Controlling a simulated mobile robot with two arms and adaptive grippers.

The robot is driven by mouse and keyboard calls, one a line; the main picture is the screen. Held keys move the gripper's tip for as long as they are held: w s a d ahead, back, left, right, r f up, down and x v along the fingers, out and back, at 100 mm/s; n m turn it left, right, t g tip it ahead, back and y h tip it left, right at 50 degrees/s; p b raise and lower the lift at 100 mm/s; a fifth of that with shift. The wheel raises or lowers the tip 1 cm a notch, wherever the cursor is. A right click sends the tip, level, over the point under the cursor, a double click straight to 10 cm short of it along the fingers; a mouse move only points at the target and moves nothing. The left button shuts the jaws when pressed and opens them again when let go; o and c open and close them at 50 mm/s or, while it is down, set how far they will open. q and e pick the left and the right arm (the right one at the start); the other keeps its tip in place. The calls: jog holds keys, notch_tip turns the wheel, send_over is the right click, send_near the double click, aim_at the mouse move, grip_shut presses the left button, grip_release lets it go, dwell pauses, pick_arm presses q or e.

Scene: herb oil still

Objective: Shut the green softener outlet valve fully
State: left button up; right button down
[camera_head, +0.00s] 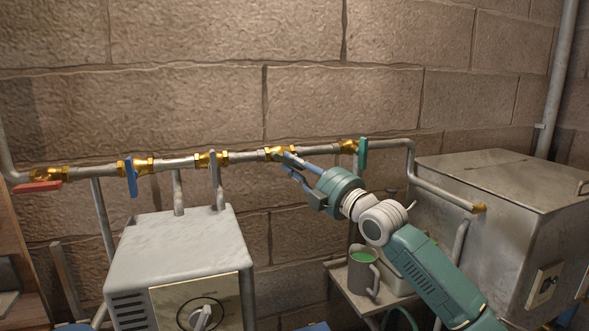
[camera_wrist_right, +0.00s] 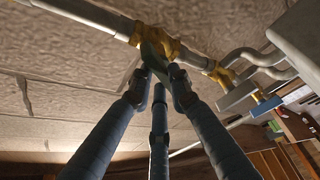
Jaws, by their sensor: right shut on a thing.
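My right gripper (camera_head: 286,161) is at the middle-right of the wall pipe, by a brass valve (camera_head: 277,153). In the right wrist view my right gripper (camera_wrist_right: 158,78) is shut on a grey-green valve handle (camera_wrist_right: 153,55), just below the brass body (camera_wrist_right: 170,46). The fingers hide much of this handle, so its exact angle cannot be told. Another valve, with a clearly green handle (camera_head: 362,153), is further right on the pipe. That handle hangs down, across the pipe, and the gripper is apart from it. My left gripper is not in view.
A blue handle (camera_head: 131,178) and a red handle (camera_head: 38,187) are further left on the pipe. A grey metal box (camera_head: 175,250) stands below it. A mug (camera_head: 363,273) stands on a small table under my right arm. A large metal tank (camera_head: 500,225) is at right.

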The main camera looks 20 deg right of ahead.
jog(key=m, duration=0.1)
jog(key=m+t+h, duration=0.1)
jog(key=m, duration=0.1)
jog(key=shift+a+f+m, duration=0.1)
jog(key=shift+f+m, duration=0.2)
jog(key=m+t+h, duration=0.1)
jog(key=m, duration=0.2)
jog(key=shift+m, duration=0.4)
jog(key=m+t+h, duration=0.1)
jog(key=m+h, duration=0.1)
jog(key=m, duration=0.1)
jog(key=shift+a+f+m+p, duration=0.1)
jog(key=shift+m+p, duration=0.2)
jog(key=shift+p, duration=0.05)
jog(key=shift+a+m+t+h+p, duration=0.15)
jog(key=shift+m+h+p, duration=0.45)
jog(key=shift+m, duration=0.8)
jog(key=shift+d+m+t+h+p, duration=0.2)
jog(key=shift+m+h, duration=0.6)
jog(key=shift+m, duration=0.6)
jog(key=shift+f, duration=0.1)
jog(key=c, duration=1.6)
grip_release()
